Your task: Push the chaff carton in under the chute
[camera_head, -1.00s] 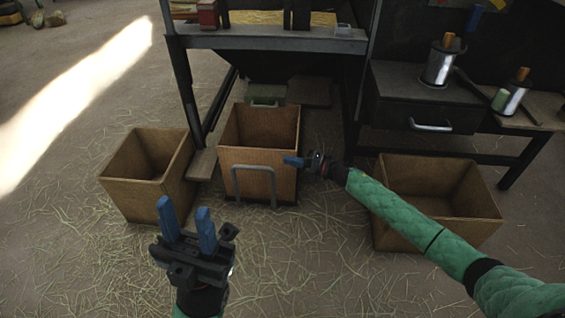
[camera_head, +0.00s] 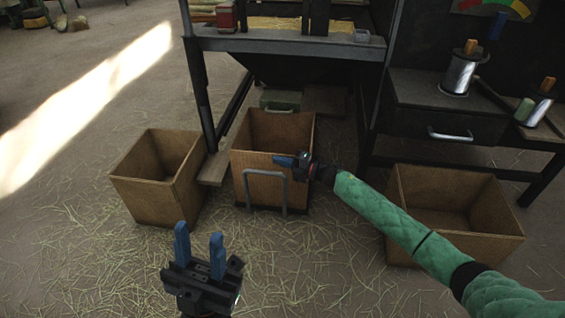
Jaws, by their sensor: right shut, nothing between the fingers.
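The middle brown carton (camera_head: 252,143), open-topped, stands on the floor at the front of the bench, below the dark sloped chute (camera_head: 300,69). Its back part reaches in between the bench legs. I take it for the chaff carton; its inside looks empty where visible. My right gripper (camera_head: 277,160) is shut and empty at the upper front wall of this carton, pointing left; whether it touches cannot be told. My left gripper (camera_head: 199,247) is open and empty, low in front of the cartons.
A grey metal hoop (camera_head: 265,173) stands at the carton's front. Other open cartons stand to the left (camera_head: 152,195) and right (camera_head: 455,232). A small board (camera_head: 215,168) lies by the left bench leg. A green box (camera_head: 281,99) sits behind. Straw covers the floor.

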